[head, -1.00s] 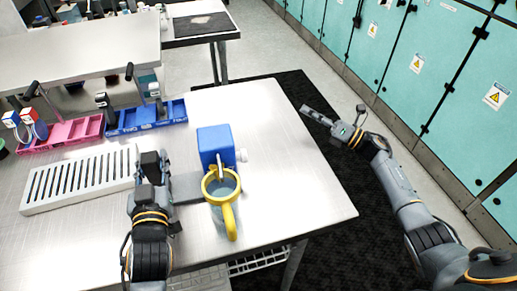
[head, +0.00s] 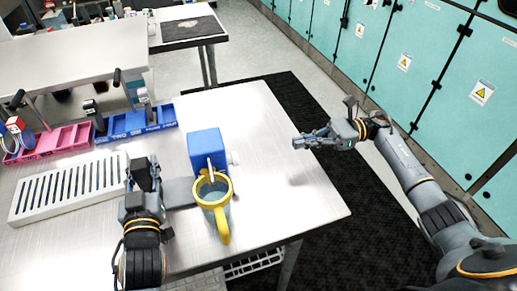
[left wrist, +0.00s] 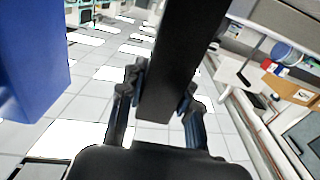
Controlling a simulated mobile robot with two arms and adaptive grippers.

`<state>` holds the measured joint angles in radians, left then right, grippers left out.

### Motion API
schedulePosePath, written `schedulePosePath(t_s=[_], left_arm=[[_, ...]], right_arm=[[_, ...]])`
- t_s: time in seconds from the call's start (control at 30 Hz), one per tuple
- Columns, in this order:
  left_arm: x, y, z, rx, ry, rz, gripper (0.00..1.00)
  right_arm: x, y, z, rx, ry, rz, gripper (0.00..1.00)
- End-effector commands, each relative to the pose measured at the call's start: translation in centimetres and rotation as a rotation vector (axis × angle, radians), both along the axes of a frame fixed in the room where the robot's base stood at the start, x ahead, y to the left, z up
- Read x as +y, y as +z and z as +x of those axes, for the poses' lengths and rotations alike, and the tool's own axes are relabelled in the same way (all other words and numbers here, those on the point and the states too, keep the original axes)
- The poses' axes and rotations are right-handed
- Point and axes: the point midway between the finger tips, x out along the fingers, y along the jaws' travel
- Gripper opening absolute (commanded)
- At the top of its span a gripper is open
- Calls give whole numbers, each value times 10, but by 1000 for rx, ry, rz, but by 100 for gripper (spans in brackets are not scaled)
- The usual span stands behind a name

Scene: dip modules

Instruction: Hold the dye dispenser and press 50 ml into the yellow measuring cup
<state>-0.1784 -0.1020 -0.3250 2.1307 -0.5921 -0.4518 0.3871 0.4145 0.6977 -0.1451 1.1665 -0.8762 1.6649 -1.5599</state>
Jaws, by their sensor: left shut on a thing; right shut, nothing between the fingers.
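The dye dispenser, a blue box (head: 207,150) with a grey arm at its lower left, stands on the steel table in the head view. Its blue side shows in the left wrist view (left wrist: 30,70). The yellow measuring cup (head: 222,212) stands upright at its near side, under a thin spout, handle towards me. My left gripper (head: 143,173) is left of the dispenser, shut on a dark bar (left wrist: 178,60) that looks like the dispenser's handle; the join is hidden. My right gripper (head: 300,143) is shut and empty, right of the dispenser and apart from it, above the table's right edge.
A white slotted rack (head: 62,187) lies left of my left gripper. Behind it are a pink tray (head: 60,142) and a blue tray (head: 135,122). A raised shelf (head: 75,65) crosses the back left. The table right of the cup (head: 285,200) is clear.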

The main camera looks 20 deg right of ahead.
Motion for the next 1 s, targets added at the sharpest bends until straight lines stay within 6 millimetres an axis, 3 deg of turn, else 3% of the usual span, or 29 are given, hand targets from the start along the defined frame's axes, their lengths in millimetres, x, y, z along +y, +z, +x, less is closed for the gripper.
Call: schedulePosePath(t_s=[0.17, 0.63, 0.8, 1.0], left_arm=[[0, -2, 0, 4, 0, 0, 5], [0, -2, 0, 4, 0, 0, 5], [0, -2, 0, 4, 0, 0, 5], [0, -2, 0, 4, 0, 0, 5]], right_arm=[[20, -1, 0, 0, 3, 3, 0], [114, 0, 6, 0, 1, 4, 0], [133, 0, 8, 2, 0, 2, 0], [139, 0, 8, 1, -1, 1, 0]])
